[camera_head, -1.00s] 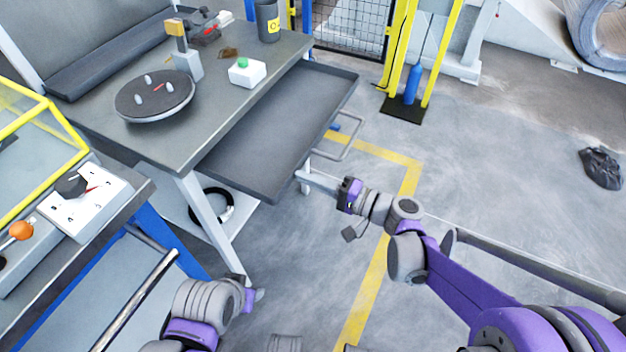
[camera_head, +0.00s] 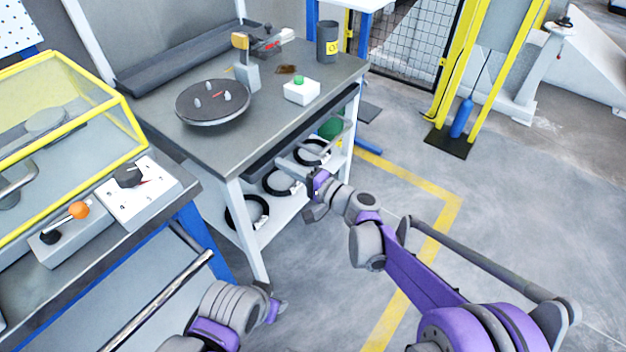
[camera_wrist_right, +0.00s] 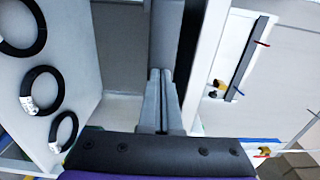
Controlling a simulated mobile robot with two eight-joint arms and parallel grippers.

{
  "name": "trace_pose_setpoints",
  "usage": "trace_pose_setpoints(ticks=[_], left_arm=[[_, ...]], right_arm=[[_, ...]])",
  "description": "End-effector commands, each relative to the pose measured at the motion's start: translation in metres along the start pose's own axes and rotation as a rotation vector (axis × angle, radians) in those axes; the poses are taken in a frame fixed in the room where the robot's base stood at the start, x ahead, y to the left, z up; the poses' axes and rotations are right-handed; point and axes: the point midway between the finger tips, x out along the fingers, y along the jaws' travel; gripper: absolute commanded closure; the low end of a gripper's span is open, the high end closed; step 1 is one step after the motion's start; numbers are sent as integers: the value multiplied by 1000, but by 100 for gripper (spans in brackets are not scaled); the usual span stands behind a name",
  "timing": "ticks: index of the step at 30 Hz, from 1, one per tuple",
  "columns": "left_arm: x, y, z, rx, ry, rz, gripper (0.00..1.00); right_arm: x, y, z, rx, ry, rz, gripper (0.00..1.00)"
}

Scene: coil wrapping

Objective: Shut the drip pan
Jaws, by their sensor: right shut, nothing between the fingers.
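The dark grey drip pan (camera_head: 312,126) lies under the workbench top (camera_head: 180,130). Only its narrow front side shows below the bench edge, and its inside is hidden.
Black rings (camera_head: 278,182) and a green object (camera_head: 331,128) sit on the shelf below the pan. A round dark plate (camera_head: 213,103), a white box with a green button (camera_head: 301,90) and a dark can (camera_head: 327,42) stand on the bench.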

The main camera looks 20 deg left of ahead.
Motion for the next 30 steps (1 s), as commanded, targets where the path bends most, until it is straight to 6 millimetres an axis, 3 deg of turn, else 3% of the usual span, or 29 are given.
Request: trace_pose_setpoints(ticks=[1, 6, 12, 30], left_arm=[[-2, 0, 0, 0, 0, 0, 50], [-4, 0, -1, 0, 1, 0, 50], [-5, 0, -1, 0, 2, 0, 50], [-6, 0, -2, 0, 2, 0, 50]], right_arm=[[14, 0, 1, 0, -3, -1, 100], [48, 0, 0, 0, -2, -1, 100], [68, 0, 0, 1, 0, -1, 100], [74, -2, 0, 5, 2, -4, 100]])
